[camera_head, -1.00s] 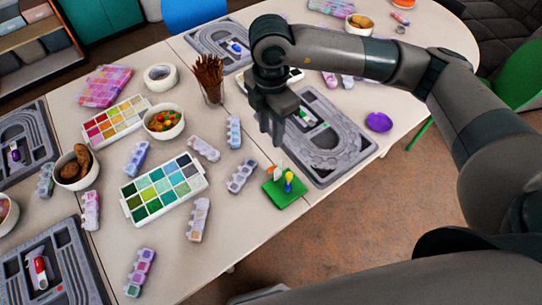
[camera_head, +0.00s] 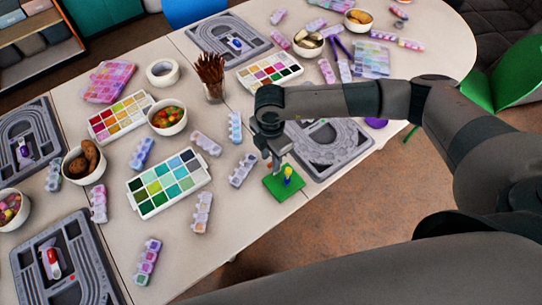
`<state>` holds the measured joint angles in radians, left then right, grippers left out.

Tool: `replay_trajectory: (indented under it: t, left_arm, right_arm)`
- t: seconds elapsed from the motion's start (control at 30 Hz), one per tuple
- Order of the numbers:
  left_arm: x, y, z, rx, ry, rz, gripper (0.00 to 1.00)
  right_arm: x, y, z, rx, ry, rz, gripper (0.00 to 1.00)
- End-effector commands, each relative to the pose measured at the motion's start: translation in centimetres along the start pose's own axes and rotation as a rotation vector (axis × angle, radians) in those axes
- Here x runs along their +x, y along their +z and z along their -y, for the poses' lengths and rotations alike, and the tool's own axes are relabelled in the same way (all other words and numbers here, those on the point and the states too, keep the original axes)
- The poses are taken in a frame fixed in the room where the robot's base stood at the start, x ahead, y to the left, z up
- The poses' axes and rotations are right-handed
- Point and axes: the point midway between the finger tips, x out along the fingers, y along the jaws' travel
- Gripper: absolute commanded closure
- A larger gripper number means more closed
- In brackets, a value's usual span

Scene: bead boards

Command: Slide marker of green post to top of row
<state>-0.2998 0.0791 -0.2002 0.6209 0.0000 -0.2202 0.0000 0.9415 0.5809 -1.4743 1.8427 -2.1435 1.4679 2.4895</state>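A small green square board (camera_head: 283,188) lies near the table's front edge, right of centre. On it stands a small upright piece (camera_head: 288,175) with yellow and blue parts. My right gripper (camera_head: 276,166) points down at the board's back left corner, just left of the yellow and blue piece. The fingertips are small and dark, and I cannot tell whether they are apart or touch anything. The gripper hides the back left part of the board. I cannot make out a row or a marker of a green post. My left gripper is not in view.
A grey track board (camera_head: 345,158) lies right of the green board, partly behind my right arm. A lilac bead strip (camera_head: 243,169) is close on the left. A palette of green and blue squares (camera_head: 148,207) lies further left. A cup of brown sticks (camera_head: 213,92) stands behind.

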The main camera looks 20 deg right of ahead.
Motion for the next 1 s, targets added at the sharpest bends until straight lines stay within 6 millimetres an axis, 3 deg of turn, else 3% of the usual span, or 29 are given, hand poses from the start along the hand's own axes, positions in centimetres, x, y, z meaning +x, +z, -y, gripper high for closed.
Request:
replay_trajectory:
  t: [0.43,0.57,1.0]
  left_arm:
    - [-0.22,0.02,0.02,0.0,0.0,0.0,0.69]
    - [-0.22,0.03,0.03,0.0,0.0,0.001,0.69]
    - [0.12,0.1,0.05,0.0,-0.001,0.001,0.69]
  right_arm:
    - [0.78,0.03,0.03,0.0,0.0,0.0,0.68]
    - [0.76,0.03,0.03,0.0,0.0,0.001,0.99]
    - [1.18,0.04,0.04,0.0,-0.001,0.001,1.0]
